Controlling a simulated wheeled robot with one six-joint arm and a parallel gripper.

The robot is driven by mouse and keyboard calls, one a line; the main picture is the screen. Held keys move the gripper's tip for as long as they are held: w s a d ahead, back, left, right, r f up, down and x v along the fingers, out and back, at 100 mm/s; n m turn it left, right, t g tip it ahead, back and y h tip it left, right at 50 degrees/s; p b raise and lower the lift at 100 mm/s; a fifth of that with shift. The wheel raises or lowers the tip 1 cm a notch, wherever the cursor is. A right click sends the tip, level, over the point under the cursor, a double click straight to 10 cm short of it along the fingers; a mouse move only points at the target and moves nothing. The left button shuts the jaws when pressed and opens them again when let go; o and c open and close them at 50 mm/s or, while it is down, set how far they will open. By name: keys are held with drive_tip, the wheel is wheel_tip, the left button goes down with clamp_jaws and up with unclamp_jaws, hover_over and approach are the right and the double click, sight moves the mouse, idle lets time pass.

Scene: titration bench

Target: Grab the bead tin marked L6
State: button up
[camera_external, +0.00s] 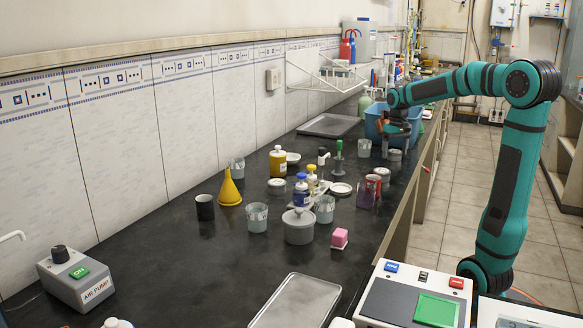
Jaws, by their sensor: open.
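Several small grey tins stand on the black bench; no L6 marking is legible, so I cannot tell which is the bead tin marked L6. One tin (395,155) is below my gripper, by the bench's right edge. Another tin (382,174) is just nearer, and a third (277,186) stands at the middle left. My gripper (397,139) is open, pointing down at the bench's right side, in front of a blue tub. Its fingers are small and dark here. It appears above the first tin; I cannot tell the exact gap.
A blue tub (373,121) is behind my gripper.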

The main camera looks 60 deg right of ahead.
drive_tip(key=shift+f, duration=0.45)
drive_tip(key=c, duration=1.1)
drive_tip(key=shift+o, duration=0.2)
drive_tip(key=shift+r, duration=0.15)
